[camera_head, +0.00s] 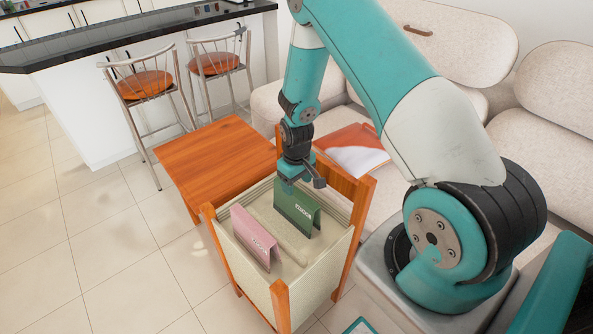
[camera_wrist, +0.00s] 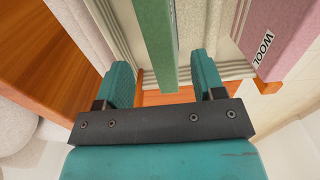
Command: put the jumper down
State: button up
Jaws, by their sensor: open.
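A wood-framed bin with pale ribbed sides (camera_head: 322,273) stands in front of me. In it stand a pink folded divider marked WOOL (camera_head: 254,238) and a green folded divider (camera_head: 297,209) with white lettering too small to read. A pale, round-edged flat shape (camera_head: 283,237) lies between them; I cannot tell whether it is the jumper. My gripper (camera_head: 303,186) is just above the bin by the green divider. In the wrist view my gripper (camera_wrist: 161,75) has its fingers apart, with the green divider (camera_wrist: 157,40) showing between them and nothing held. No other jumper is clear.
A low orange-wood table (camera_head: 213,160) stands against the bin's far left side. A pale sofa (camera_head: 385,190) is behind and right, with an orange-and-white item (camera_head: 350,148) on it. Two bar stools (camera_head: 145,85) stand by the counter (camera_head: 100,45). Tiled floor at left is clear.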

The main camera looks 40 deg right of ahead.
notch_tip(320, 180, up, 6)
jog(key=shift+f, duration=0.25)
jog(key=s+a+r+n+y, duration=0.1)
jog(key=s+a+r, duration=0.2)
jog(key=a+r, duration=0.5)
jog(key=s+a+r+n+y, duration=0.1)
jog(key=s+a+r, duration=0.1)
jog(key=a+r, duration=0.6)
jog(key=s+a+r+n+y, duration=0.1)
jog(key=s+a+r+n, duration=0.1)
jog(key=s+r, duration=0.4)
jog(key=s+a+r+n+y, duration=0.1)
jog(key=s+a+r, duration=0.3)
jog(key=s, duration=0.7)
notch_tip(320, 180, up, 2)
jog(key=shift+s+a+r+n, duration=0.15)
jog(key=shift+a+r+n, duration=0.1)
jog(key=shift+n, duration=0.35)
